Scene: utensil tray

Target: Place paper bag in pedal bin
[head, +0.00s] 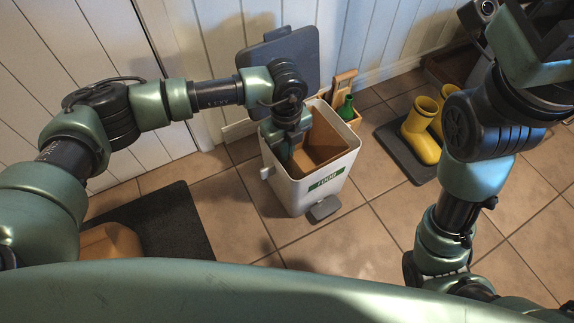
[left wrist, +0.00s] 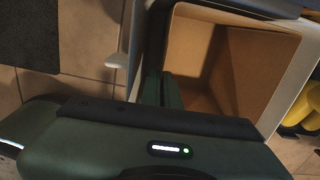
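The white pedal bin (head: 293,189) stands open with its grey lid (head: 284,57) raised behind it. A green label is on its front and a grey pedal (head: 323,208) at its foot. A brown, open-topped paper bag (head: 325,140) sits inside the bin; its inner walls (left wrist: 235,70) fill much of the left wrist view. My left gripper (head: 289,147) points down at the left side of the bag, within the bin opening. Its fingers (left wrist: 164,91) are close together at the bag's left wall; whether they pinch it is unclear. My right gripper's fingers are not visible.
A wooden crate (head: 349,103) with a green bottle (head: 346,107) stands behind the bin. Yellow boots (head: 421,138) stand on a dark tray to the right. A brown object (head: 111,241) lies on a dark mat (head: 178,222), partly hidden by my body. Tiles before the bin are clear.

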